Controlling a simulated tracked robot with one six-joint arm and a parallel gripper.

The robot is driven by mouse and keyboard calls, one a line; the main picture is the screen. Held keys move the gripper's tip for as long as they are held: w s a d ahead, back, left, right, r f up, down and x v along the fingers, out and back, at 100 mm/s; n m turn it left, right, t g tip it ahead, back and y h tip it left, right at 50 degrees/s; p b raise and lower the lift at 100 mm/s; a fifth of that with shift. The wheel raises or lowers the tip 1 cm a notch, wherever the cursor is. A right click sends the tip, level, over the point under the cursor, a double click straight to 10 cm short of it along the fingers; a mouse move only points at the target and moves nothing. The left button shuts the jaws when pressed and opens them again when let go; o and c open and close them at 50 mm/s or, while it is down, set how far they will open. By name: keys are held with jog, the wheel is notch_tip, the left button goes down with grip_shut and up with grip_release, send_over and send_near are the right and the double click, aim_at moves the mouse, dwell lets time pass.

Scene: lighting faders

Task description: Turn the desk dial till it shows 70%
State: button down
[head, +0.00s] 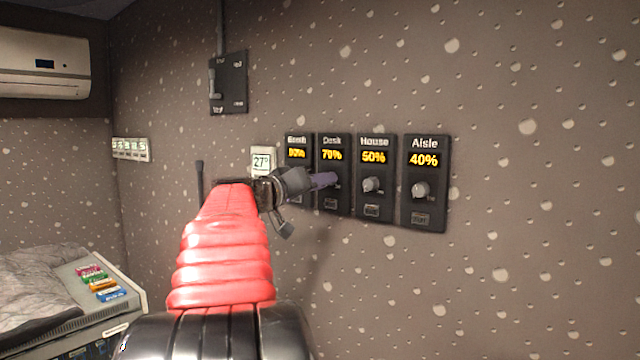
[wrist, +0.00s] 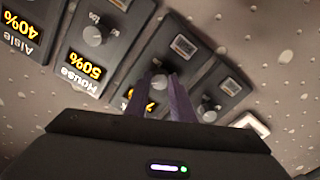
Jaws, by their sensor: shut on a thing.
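The desk dial panel (head: 333,198) is a black wall plate labelled "Desk", and its yellow display reads 70% in the head view. My gripper (head: 334,180) reaches to this panel from the left, with its purple fingers at the knob. In the wrist view my gripper (wrist: 165,84) is shut on the desk dial's knob (wrist: 159,81), which shows between the fingertips. The fingers hide most of the knob in the head view and part of the desk display in the wrist view.
To the right are the House panel (head: 375,206) at 50% and the Aisle panel (head: 426,211) at 40%. Another panel (head: 298,140) is close on the left, partly behind my gripper. A thermostat (head: 263,160) and a switch box (head: 229,83) are on the wall.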

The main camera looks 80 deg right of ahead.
jog(key=shift+d+f+m, duration=0.1)
jog(key=shift+f+m, duration=0.15)
jog(key=shift+m, duration=0.65)
jog(key=shift+f, duration=0.1)
jog(key=c, duration=1.8)
grip_release()
jog(key=shift+c, duration=0.2)
jog(key=o, duration=0.3)
jog(key=shift+r, duration=0.2)
jog(key=v, duration=1.3)
jog(key=shift+w+a, duration=0.2)
jog(key=shift+a, duration=0.15)
jog(key=shift+f, duration=0.1)
